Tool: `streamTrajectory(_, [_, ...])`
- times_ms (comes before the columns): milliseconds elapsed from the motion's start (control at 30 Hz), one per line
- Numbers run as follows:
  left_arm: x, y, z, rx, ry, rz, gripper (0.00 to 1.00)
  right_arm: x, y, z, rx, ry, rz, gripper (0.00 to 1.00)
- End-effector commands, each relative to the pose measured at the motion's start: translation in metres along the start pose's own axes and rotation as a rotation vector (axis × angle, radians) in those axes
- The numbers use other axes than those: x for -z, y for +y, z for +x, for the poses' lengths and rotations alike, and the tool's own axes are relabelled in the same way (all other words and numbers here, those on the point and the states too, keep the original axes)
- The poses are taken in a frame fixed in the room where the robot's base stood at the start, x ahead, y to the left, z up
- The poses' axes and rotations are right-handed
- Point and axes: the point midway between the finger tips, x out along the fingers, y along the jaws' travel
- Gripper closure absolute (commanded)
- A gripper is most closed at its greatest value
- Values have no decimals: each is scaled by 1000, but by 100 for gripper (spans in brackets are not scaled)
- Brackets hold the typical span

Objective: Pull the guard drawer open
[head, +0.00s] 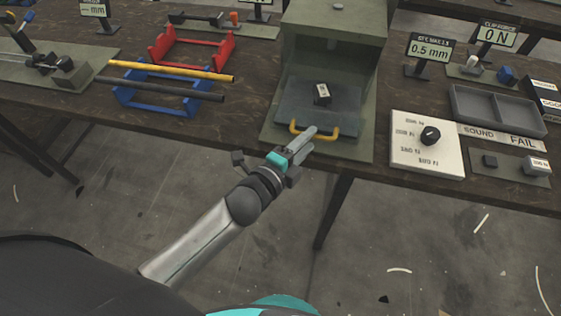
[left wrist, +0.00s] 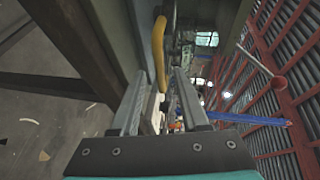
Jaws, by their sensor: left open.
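The guard drawer (head: 346,116) is a dark grey slab low in the open green housing (head: 336,50). A small pale block with a dark mark (head: 322,94) sits on it. A yellow bar handle (head: 328,135) runs along the drawer's front edge. My left gripper (head: 307,139) is open at this handle, its fingers covering part of it. In the left wrist view the yellow handle (left wrist: 159,50) appears between the two spread fingers (left wrist: 160,76); I cannot tell whether they touch it. My right gripper is not in view.
A white panel with a black knob (head: 430,135) lies right of the housing, beside a grey tray (head: 495,112). Blue (head: 150,92) and red (head: 160,48) racks stand left, with yellow and dark rods. A table leg (head: 333,212) stands below. Floor in front is open.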

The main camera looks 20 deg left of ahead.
Motion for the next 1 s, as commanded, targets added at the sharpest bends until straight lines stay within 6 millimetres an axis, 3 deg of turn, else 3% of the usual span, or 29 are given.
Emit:
streamTrajectory(600, [0, 1, -100, -4, -1, -1, 55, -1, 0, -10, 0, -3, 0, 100])
streamTrajectory(1000, [0, 0, -135, -1, -1, -1, 55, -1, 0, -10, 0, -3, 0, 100])
